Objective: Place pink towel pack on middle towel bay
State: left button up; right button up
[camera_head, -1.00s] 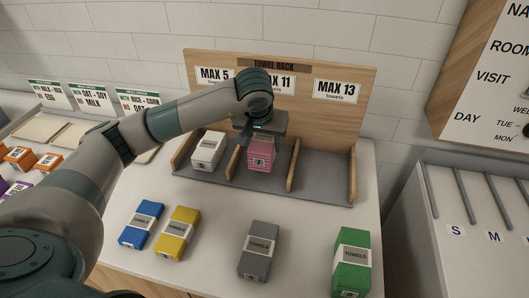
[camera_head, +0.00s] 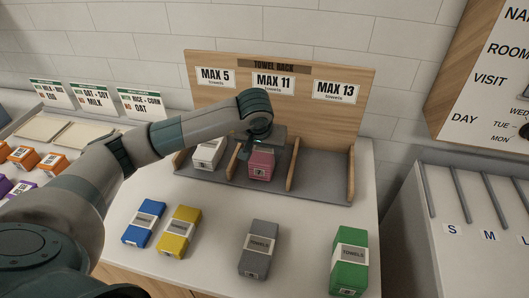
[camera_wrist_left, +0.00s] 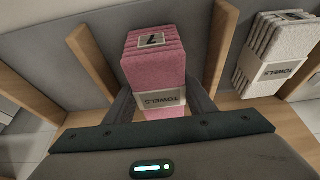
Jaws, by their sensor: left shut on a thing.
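The pink towel pack (camera_head: 261,165) is in the middle bay of the wooden towel rack (camera_head: 320,118), between the two inner dividers, under the MAX 11 sign. It also shows in the left wrist view (camera_wrist_left: 153,62), with a label reading 7 on its end. My left gripper (camera_head: 258,147) reaches down from above and is shut on the pink pack; its fingers (camera_wrist_left: 160,103) lie along the pack's two sides. Whether the pack touches the bay floor is hard to tell. My right gripper is in neither view.
A white towel pack (camera_head: 207,155) stands in the left bay, and the right bay (camera_head: 322,178) is empty. Blue (camera_head: 144,222), yellow (camera_head: 179,231), grey (camera_head: 260,249) and green (camera_head: 350,260) packs lie on the counter before the rack.

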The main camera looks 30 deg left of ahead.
aim_at(264, 149)
pick_arm(q)
jog(key=shift+f, duration=0.1)
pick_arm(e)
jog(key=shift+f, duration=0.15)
pick_arm(q)
jog(key=o, duration=1.2)
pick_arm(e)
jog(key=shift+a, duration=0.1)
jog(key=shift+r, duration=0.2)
pick_arm(q)
jog(key=shift+s+r, duration=0.2)
jog(key=shift+r, duration=0.45)
jog(key=b+v, duration=0.1)
jog(key=v, duration=0.4)
jog(key=shift+r+b, duration=0.2)
jog(key=shift+b, duration=0.2)
jog(key=b+v, duration=0.1)
jog(key=v, duration=0.3)
jog(key=shift+s+d+r, duration=0.1)
jog(key=shift+s+r, duration=0.1)
jog(key=shift+r, duration=0.15)
jog(key=shift+s+r, duration=0.15)
jog(key=shift+r, duration=0.15)
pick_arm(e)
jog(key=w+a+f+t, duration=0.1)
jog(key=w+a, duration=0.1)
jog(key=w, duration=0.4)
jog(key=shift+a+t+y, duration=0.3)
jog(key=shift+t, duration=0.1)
